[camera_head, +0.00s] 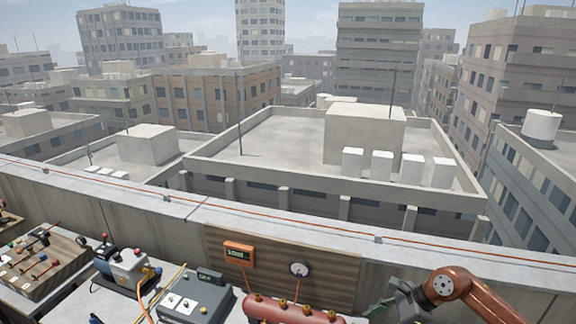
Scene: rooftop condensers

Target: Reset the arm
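My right arm, copper-coloured, comes in at the lower right. Its dark grey gripper (384,306) is low in the picture, just right of a red cylinder (290,310) with several fittings along it. A greenish finger part points left, and the lower part is cut off by the picture's bottom edge, so I cannot tell whether it is open or shut. I see nothing held in the part that shows. My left arm and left gripper are not in view.
A panel carries an orange display (239,253) and a round gauge (299,269). Beyond the parapet are rooftops.

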